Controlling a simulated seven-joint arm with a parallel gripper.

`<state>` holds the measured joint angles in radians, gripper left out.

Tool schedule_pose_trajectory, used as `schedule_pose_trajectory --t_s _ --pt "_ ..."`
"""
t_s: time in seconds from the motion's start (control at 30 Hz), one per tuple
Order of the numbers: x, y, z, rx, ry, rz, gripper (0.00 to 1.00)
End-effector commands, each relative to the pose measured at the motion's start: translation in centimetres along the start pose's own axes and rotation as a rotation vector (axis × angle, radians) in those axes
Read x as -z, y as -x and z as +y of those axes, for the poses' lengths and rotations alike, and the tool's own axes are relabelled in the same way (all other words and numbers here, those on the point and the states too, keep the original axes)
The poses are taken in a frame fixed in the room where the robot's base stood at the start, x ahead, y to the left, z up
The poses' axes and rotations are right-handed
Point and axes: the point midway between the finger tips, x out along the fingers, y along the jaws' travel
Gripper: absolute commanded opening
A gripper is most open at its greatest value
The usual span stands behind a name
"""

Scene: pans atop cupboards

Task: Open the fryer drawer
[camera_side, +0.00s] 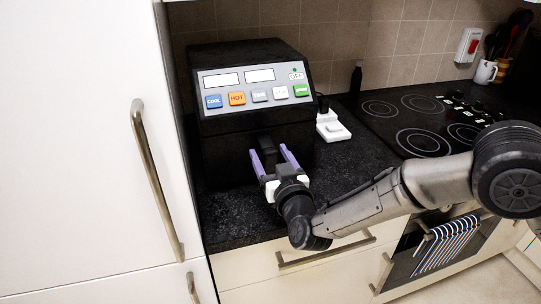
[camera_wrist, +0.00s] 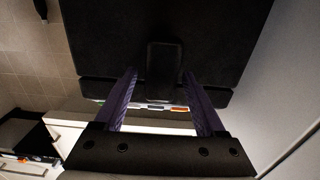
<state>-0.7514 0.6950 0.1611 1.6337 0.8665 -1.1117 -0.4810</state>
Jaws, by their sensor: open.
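The black fryer (camera_side: 240,110) stands on the dark worktop, with a grey panel of coloured buttons on its upper front. Its drawer handle (camera_side: 267,149) sticks out low on the front face. The handle also shows in the wrist view (camera_wrist: 165,66), between and beyond my fingers. The drawer looks closed against the body. My gripper (camera_side: 271,157) is open, its two purple fingers pointing at the fryer front, one on each side of the handle. In the wrist view my gripper (camera_wrist: 161,88) has a wide gap with nothing clamped in it. Whether a fingertip touches the handle I cannot tell.
A tall white cupboard door with a metal handle (camera_side: 155,180) stands close on the left. A white socket block (camera_side: 332,127) lies right of the fryer. The black hob (camera_side: 425,122), a white mug (camera_side: 485,72) and a striped towel (camera_side: 446,245) are further right.

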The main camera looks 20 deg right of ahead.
Motion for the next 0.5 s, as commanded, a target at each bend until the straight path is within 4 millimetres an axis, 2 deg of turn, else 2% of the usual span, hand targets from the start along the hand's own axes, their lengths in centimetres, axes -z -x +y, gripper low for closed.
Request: schedule_pose_trajectory --t_s 0.03,0.07,0.43,0.5 --pt "0.00 0.02 -0.01 0.000 0.000 0.000 0.72" --pt "0.00 0.02 -0.01 0.000 0.000 0.000 0.67" --pt "0.00 0.05 0.00 0.000 0.000 0.000 0.01" --pt "0.00 0.05 0.00 0.000 0.000 0.000 0.00"
